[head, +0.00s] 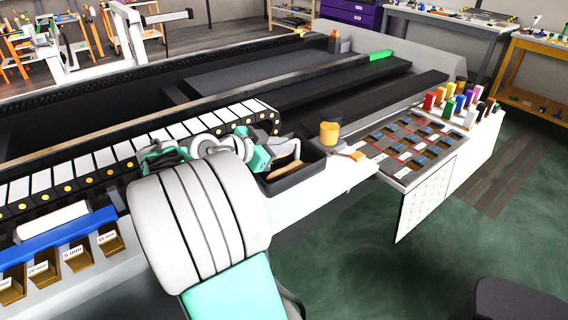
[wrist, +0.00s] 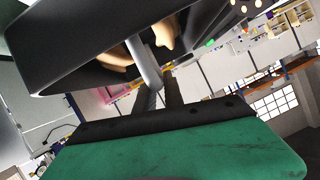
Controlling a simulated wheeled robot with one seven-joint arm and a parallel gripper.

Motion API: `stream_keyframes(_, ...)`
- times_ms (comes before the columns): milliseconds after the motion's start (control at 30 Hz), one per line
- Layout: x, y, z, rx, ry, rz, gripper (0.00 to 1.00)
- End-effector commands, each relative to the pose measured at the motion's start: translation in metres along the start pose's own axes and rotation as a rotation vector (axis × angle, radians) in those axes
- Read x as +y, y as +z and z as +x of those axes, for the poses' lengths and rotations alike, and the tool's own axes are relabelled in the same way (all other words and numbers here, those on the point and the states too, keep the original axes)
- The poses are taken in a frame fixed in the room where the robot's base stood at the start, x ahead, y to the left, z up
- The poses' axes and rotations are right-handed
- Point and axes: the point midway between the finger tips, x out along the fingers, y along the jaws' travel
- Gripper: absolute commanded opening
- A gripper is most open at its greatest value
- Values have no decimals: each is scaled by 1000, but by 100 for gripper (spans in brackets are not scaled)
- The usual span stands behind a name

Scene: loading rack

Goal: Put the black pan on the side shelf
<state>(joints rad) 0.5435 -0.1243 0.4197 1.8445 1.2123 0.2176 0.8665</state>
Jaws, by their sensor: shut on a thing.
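The black pan (head: 296,178) is a dark open tray with a tan thing inside, at the centre of the head view, over or at the white ledge of the long machine. It also fills the top of the wrist view (wrist: 75,45), close and tilted in the picture, with tan pieces showing in it. My gripper (head: 264,159) is at the pan's left end and shut on it; its fingertips are mostly hidden by my arm. Whether the pan touches the ledge is unclear. I cannot tell for certain which surface is the side shelf.
An orange cup (head: 330,132) stands just behind the pan. A sorting tray (head: 405,148) and several coloured bottles (head: 455,100) lie to the right. Labelled bins (head: 75,255) are at the lower left. Green floor (head: 350,265) is open at the lower right.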

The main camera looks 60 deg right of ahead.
Motion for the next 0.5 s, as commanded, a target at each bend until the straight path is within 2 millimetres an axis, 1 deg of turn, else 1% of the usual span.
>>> stream_keyframes(33,0,8,11,1,5,-5,0)
stream_keyframes(133,-4,20,28,2,4,-3,0)
stream_keyframes(200,-6,25,36,2,3,-1,0)
stream_keyframes(367,-8,33,46,1,2,-1,0)
stream_keyframes(433,-8,40,54,1,3,-3,0)
stream_keyframes(500,-4,52,57,1,3,-5,0)
